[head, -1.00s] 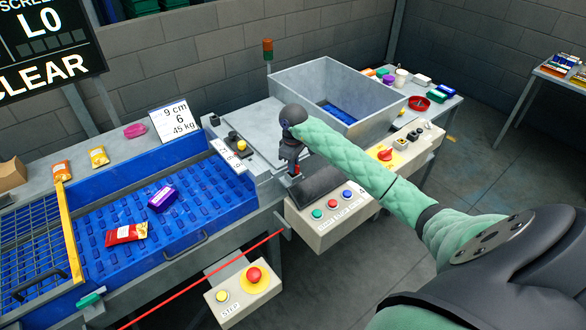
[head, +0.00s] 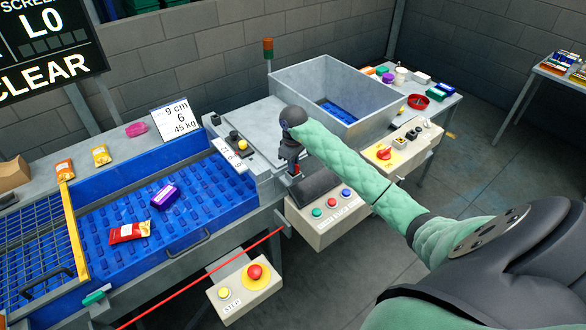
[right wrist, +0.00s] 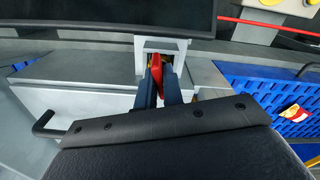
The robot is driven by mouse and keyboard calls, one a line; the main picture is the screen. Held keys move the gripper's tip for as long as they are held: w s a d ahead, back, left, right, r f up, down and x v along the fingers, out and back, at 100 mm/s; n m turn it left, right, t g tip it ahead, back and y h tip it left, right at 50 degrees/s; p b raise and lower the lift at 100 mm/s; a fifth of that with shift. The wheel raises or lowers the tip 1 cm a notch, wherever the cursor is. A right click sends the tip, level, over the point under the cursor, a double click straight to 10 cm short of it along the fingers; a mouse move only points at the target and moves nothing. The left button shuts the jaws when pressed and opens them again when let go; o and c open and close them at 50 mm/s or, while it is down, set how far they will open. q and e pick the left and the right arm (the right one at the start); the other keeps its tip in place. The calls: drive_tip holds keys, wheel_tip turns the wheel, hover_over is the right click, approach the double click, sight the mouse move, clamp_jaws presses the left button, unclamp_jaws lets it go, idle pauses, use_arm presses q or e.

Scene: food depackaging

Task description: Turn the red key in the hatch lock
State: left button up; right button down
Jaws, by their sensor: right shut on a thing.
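The red key (right wrist: 167,82) stands in the hatch lock (right wrist: 162,48), a pale bracket on the grey machine front, in the right wrist view. My right gripper (right wrist: 160,86) has its two dark fingers closed around the key. A grey hatch edge with a black handle (right wrist: 45,124) shows at the left in the right wrist view. My left gripper is in neither current view.
A blue conveyor (head: 205,215) with a red packet (head: 129,232) and a purple packet (head: 163,196) lies left of the lock. A button panel (head: 325,222) is close on the right. A stop box (head: 245,290) hangs below. A grey bin (head: 340,85) stands behind.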

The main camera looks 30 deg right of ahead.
drive_tip(key=shift+a+m+p, duration=0.1)
drive_tip(key=shift+m+p, duration=0.45)
drive_tip(key=shift+m, duration=1.25)
drive_tip(key=c, duration=1.6)
unclamp_jaws()
drive_tip(key=shift+o, duration=0.2)
